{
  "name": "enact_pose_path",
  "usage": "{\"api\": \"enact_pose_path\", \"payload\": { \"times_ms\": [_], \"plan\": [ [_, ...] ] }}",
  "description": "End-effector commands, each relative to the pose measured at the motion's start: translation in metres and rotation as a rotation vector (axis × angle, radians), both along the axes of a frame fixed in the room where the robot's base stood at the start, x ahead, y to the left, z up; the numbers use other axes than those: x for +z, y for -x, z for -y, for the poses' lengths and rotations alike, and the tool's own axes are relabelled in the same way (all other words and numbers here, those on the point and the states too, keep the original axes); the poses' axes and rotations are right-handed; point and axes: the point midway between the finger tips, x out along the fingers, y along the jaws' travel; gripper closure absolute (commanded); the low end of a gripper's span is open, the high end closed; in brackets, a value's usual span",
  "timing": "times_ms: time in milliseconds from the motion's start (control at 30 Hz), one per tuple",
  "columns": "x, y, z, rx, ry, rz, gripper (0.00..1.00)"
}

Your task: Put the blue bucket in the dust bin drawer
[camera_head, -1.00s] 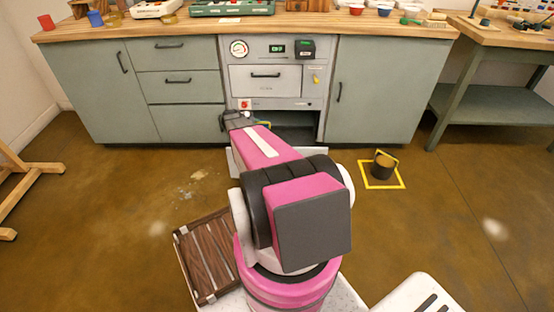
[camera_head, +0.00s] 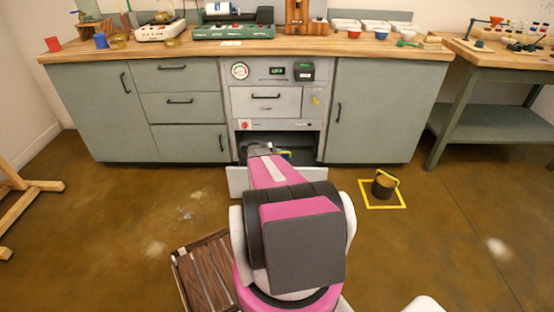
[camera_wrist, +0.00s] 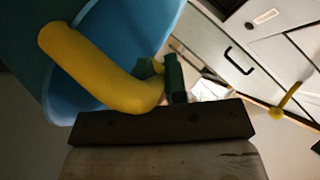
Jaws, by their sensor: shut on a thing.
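The blue bucket (camera_wrist: 120,55) fills the upper left of the wrist view, tilted in that picture, with its thick yellow handle (camera_wrist: 90,70) crossing in front. My gripper (camera_wrist: 165,78) is shut on the handle. In the head view a small blue and yellow part of the bucket (camera_head: 284,153) shows beyond my arm, at the low opening of the cabinet. The dust bin drawer (camera_head: 237,182) is pulled out there, its pale front showing on both sides of my arm. My arm hides most of its inside, so I cannot tell whether the bucket touches it.
A black bucket (camera_head: 384,186) with a yellow handle stands in a yellow floor square to the right. A grey cabinet (camera_head: 375,110) flanks the opening, with a closed drawer (camera_head: 265,97) above. A wooden stand (camera_head: 22,205) is at left.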

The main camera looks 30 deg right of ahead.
Motion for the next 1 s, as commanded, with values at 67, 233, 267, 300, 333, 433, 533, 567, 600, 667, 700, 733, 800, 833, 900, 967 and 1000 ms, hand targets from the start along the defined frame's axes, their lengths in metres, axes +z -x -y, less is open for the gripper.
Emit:
{"api": "enact_pose_path", "payload": {
  "times_ms": [67, 233, 267, 300, 333, 433, 533, 567, 600, 667, 700, 733, 800, 833, 900, 967, 1000],
  "plan": [
    [-0.007, -0.001, 0.0, 0.0, 0.001, -0.001, 1.0],
    [-0.03, -0.001, 0.0, 0.001, 0.001, -0.003, 1.0],
    [-0.034, -0.001, 0.0, 0.0, 0.001, -0.002, 1.0],
    [-0.037, -0.001, 0.0, 0.0, 0.001, -0.001, 1.0],
    [-0.038, -0.001, 0.0, 0.0, 0.001, -0.001, 1.0],
    [-0.038, 0.0, 0.0, 0.0, 0.001, 0.0, 1.0],
    [-0.038, 0.0, 0.0, 0.0, 0.001, 0.0, 1.0],
    [-0.038, 0.0, 0.0, 0.0, 0.001, 0.0, 1.0],
    [-0.038, 0.0, 0.0, 0.0, 0.001, 0.0, 1.0],
    [-0.04, 0.0, 0.0, 0.0, 0.001, -0.001, 1.0],
    [-0.041, 0.0, 0.0, -0.001, 0.001, 0.0, 0.83],
    [-0.041, 0.0, 0.0, -0.001, 0.001, 0.0, 0.74],
    [-0.041, 0.0, 0.0, -0.001, 0.001, 0.0, 0.61],
    [-0.041, 0.0, 0.0, -0.001, 0.001, 0.0, 0.61],
    [-0.04, 0.0, 0.0, -0.001, 0.001, 0.0, 0.61],
    [-0.04, 0.0, 0.0, -0.001, 0.001, 0.0, 0.61],
    [-0.04, 0.0, 0.0, -0.001, 0.001, 0.0, 0.61]
  ]
}}
